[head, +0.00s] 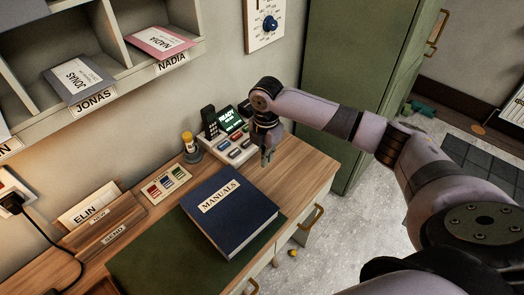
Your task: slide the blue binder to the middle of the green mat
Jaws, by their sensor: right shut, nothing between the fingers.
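The blue binder (229,222), labelled MANUALS, lies flat on the wooden desk, turned at an angle. It covers the right part of the green mat (152,262), and its right corner reaches close to the mat's right edge. The mat's left part is bare. My right gripper (267,158) points down above the desk, beyond the binder's far right side. It is shut and empty, apart from the binder as far as I can see. My left gripper is not in view.
A desk device with a lit screen (231,123) stands behind my right gripper. A yellow-capped bottle (190,146) and a tray of coloured pieces (166,184) stand behind the binder. A wooden letter holder (107,227) is at left. A green cabinet (350,80) stands beyond the desk.

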